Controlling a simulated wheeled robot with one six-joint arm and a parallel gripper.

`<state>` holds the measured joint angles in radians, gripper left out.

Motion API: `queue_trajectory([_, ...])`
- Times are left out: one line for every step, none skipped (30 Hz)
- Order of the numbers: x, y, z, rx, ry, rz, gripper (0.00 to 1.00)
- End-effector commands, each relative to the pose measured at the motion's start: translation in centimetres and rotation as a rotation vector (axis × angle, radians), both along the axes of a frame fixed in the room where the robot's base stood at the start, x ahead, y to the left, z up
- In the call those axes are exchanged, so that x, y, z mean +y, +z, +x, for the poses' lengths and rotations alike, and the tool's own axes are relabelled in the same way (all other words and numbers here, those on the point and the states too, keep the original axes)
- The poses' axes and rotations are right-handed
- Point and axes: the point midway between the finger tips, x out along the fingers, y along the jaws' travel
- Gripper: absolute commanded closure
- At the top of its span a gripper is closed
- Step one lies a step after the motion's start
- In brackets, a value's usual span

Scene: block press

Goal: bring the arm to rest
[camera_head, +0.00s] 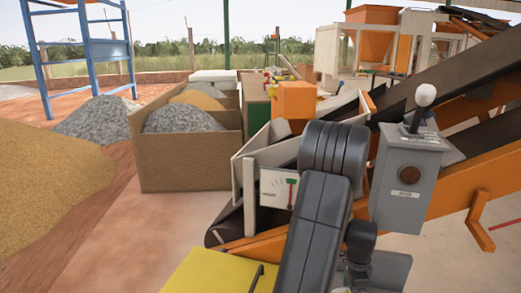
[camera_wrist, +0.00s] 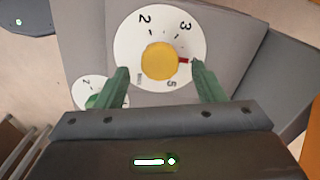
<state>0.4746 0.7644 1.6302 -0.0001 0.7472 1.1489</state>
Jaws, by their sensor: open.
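In the wrist view my gripper (camera_wrist: 159,67) has its two green fingers spread apart. A yellow knob (camera_wrist: 160,60) shows between the fingertips, with a gap on either side. The knob sits on a white dial (camera_wrist: 136,30) marked with numbers such as 2, 3 and 5. Its red pointer lies near the right fingertip. I cannot tell how far the fingers are above the dial face. In the head view my dark arm stands in front of the machine, and my gripper is hidden there.
A second, smaller white dial (camera_wrist: 88,88) is beside the left finger. In the head view a grey lever box (camera_head: 408,185) stands right of my arm, and a white gauge (camera_head: 277,188) left of it. A conveyor (camera_head: 450,75) rises rightward. Bins (camera_head: 185,160) of gravel and sand stand left.

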Motion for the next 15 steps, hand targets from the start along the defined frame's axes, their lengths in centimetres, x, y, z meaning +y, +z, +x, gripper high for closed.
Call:
queue_trajectory([0.0,-0.8,0.0,0.002,0.0,0.001,0.37])
queue_trajectory([0.0,-1.2,0.0,0.002,0.0,0.001,0.37])
queue_trajectory([0.0,-1.6,0.0,0.002,0.0,0.001,0.37])
queue_trajectory([0.0,-1.8,0.0,0.001,0.0,0.0,0.37])
queue_trajectory([0.0,-2.0,0.0,0.001,0.0,0.0,0.37])
queue_trajectory([0.0,-2.2,0.0,0.001,0.0,0.0,0.37])
queue_trajectory([0.0,-2.4,0.0,0.001,0.0,0.0,0.37])
queue_trajectory([0.0,-2.5,0.0,0.001,0.0,0.0,0.37])
queue_trajectory([0.0,-2.5,0.0,0.0,0.002,0.0,0.37])
queue_trajectory([0.0,-2.4,0.0,0.0,0.005,0.0,0.37])
queue_trajectory([0.0,-2.4,0.0,0.0,0.007,0.0,0.37])
queue_trajectory([0.0,-2.4,0.0,0.0,0.008,0.0,0.37])
queue_trajectory([0.0,-2.4,0.0,0.0,0.008,0.0,0.37])
queue_trajectory([0.0,-2.4,0.0,0.0,0.008,0.0,0.37])
queue_trajectory([0.0,-2.4,0.0,0.0,0.008,0.0,0.37])
